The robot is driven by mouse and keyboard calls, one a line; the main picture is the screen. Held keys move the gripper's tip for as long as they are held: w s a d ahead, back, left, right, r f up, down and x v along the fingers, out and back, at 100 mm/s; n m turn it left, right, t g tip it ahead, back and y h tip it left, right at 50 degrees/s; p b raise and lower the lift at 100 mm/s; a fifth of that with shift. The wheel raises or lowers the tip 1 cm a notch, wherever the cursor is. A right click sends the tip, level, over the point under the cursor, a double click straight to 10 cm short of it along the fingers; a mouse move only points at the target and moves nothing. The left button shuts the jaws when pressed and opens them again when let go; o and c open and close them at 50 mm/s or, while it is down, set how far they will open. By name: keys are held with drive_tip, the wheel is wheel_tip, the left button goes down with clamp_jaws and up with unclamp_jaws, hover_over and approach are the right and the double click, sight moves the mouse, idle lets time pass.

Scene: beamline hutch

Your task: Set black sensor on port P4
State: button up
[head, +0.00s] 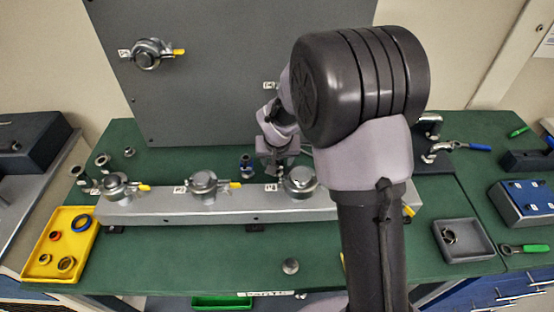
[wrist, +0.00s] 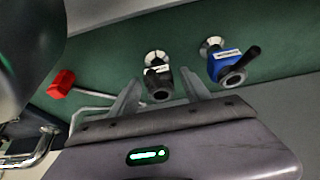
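The black sensor (wrist: 159,84), a small dark cylinder with a white label and a silver flange, stands on the green bench in the wrist view. My gripper (wrist: 158,82) is open, with its fingers on either side of the sensor and narrow gaps visible. In the head view my gripper (head: 275,155) is low behind the grey rail (head: 235,209); the black sensor cannot be made out there. Clamped ports with yellow levers sit on the rail, such as the left port (head: 116,185). Their labels are too small to read, so I cannot tell which is P4. My arm hides the rail's right part.
A blue fitting (wrist: 225,66) with a black handle stands right of the sensor; it also shows in the head view (head: 246,163). A red block (wrist: 62,84) is at left. A yellow tray (head: 36,268), grey tray (head: 470,256) and upright grey panel (head: 215,60) surround the bench.

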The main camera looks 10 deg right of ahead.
drive_tip(key=shift+r+p, duration=0.2)
drive_tip(key=shift+p, duration=0.3)
drive_tip(key=s+r+m+p, duration=0.1)
drive_tip(key=s+r+p, duration=0.2)
drive_tip(key=s+r, duration=0.6)
drive_tip(key=s+r+p, duration=0.2)
drive_tip(key=s+r, duration=0.3)
drive_tip(key=r, duration=0.9)
drive_tip(key=s+a+r+m+t+y, duration=0.1)
drive_tip(key=s+a+r+y, duration=0.15)
drive_tip(key=s, duration=1.25)
wheel_tip(320, 180, down, 7)
drive_tip(key=s+a+b, duration=0.1)
drive_tip(key=b, duration=0.5)
drive_tip(key=shift+s+a+r+b, duration=0.15)
drive_tip(key=shift+a+b, duration=0.05)
drive_tip(key=shift+b, duration=0.1)
